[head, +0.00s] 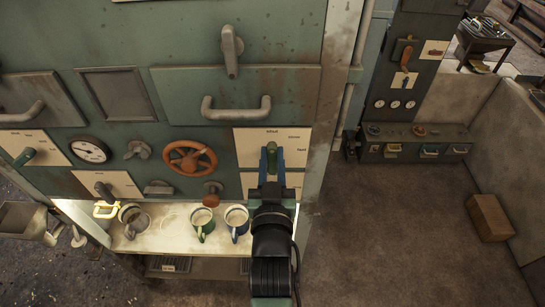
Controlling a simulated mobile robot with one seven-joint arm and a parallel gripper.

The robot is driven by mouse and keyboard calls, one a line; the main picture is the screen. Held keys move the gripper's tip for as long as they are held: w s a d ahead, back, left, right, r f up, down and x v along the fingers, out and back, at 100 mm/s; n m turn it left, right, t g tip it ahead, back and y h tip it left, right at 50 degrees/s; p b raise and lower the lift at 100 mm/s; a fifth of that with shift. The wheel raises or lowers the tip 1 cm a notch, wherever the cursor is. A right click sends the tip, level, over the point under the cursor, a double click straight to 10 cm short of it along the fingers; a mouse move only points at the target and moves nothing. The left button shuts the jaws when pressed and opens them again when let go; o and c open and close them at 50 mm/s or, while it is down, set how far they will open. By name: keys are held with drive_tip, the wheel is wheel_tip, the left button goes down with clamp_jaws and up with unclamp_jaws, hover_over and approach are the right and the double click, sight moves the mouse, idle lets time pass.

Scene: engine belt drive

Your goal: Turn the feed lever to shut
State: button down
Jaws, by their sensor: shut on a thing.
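The feed lever (271,148), a green handle, stands in front of a pale label plate (298,142) at the lower right of the machine front. The plate has small lettering, too small to read surely. My gripper (271,164) comes up from below, and its two blue fingers are shut on the lever, one on each side. The lever's top end shows above the fingers and looks roughly upright. Its lower part and pivot are hidden by my gripper and wrist, so its exact setting cannot be told.
A white shelf (168,240) below holds a green mug (202,224) and a blue mug (237,222), left of my wrist. An orange handwheel (190,158), a drawer handle (236,110) and a grey lever (231,50) stick out nearby.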

drive_tip(key=c, duration=0.7)
unclamp_jaws()
drive_tip(key=s+b, duration=0.4)
drive_tip(key=s, duration=0.9)
